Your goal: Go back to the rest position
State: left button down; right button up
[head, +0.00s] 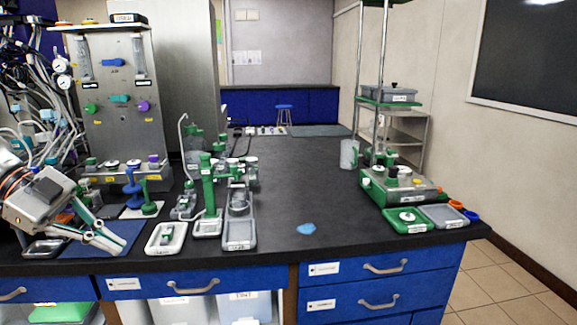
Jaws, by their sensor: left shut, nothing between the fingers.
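My left gripper (110,241) comes in from the left edge of the head view, over the front left of the black bench. Its fingers are together and hold nothing. It hangs above a dark blue mat (128,230), beside a small grey tray (45,247). My right gripper is not in the picture.
A steel bioreactor panel (112,75) with tubing stands behind the gripper. White trays (166,238) and green-and-grey fittings (208,185) stand right of it.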

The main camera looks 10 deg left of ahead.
pick_arm(q)
jog(key=s+d+f+n+t+p, duration=0.1)
jog(key=d+f+n+t+p, duration=0.2)
jog(key=f, duration=0.5)
jog(key=s+f+n+t+y, duration=0.1)
jog(key=f+n+t, duration=0.2)
jog(key=f+t, duration=0.35)
jog(key=s+d+f+n+t+p, duration=0.1)
jog(key=d+f+n+t+p, duration=0.15)
jog(key=f, duration=0.75)
jog(key=s+d+f+n+g+y+p, duration=0.2)
jog(key=s+d+f+n+g+y, duration=0.2)
jog(key=s+d+f, duration=1.1)
jog(key=shift+d+f+n+g+y, duration=0.15)
jog(key=shift+d+n+g+y, duration=0.2)
jog(key=shift+n+y, duration=0.5)
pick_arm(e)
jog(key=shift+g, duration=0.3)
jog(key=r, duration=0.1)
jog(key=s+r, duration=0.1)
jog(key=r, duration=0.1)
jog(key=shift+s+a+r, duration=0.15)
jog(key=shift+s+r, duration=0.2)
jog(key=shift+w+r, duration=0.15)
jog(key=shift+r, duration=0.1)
